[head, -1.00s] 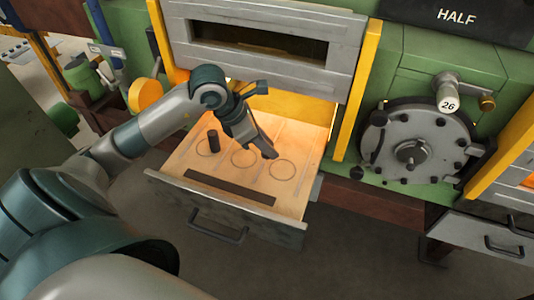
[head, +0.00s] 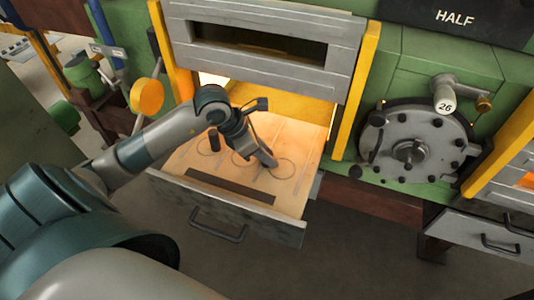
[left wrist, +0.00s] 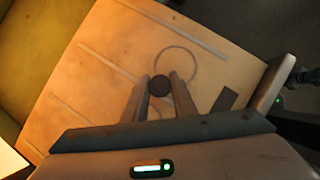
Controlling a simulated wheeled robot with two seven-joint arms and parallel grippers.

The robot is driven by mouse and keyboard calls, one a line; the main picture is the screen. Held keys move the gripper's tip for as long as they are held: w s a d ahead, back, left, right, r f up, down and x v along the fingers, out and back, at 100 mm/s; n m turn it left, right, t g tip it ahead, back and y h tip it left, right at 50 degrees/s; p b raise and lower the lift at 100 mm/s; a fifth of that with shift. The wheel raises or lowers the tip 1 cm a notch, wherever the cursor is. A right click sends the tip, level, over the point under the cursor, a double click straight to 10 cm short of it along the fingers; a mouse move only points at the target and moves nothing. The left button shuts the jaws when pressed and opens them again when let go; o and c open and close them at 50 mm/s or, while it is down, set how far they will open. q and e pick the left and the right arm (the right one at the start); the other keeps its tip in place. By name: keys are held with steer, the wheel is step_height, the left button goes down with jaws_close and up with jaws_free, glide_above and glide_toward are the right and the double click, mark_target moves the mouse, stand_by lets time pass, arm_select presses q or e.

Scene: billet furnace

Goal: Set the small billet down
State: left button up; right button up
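My left gripper (head: 268,161) is over the pulled-out tray (head: 290,190), close to the right-hand ring. In the left wrist view its fingers (left wrist: 160,82) are shut on a small dark round billet (left wrist: 159,86). There the billet's top shows at the edge of the right-hand ring (left wrist: 182,48), not at its middle. I cannot tell whether its bottom touches the tray. In the head view the fingers mostly hide this billet. A taller dark billet (head: 213,139) stands upright at the left ring. The middle ring is partly hidden by my gripper. My right gripper is not in view.
The furnace door (head: 260,50) is raised above the tray, with yellow posts (head: 355,90) at both sides. A dark strip (head: 230,187) lies along the tray's front, behind the drawer front (head: 270,228). A dial with handle (head: 410,150) is to the right.

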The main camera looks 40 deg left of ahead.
arm_select(q)
steer(key=o, duration=0.4)
steer(key=shift+r, duration=0.15)
steer(key=shift+s+a+r, duration=0.2)
steer(key=shift+a+r, duration=0.05)
steer(key=shift+r, duration=0.25)
steer(key=b+v, duration=0.3)
steer(key=v, duration=0.7)
steer(key=shift+s+r, duration=0.2)
steer(key=shift+r, duration=0.1)
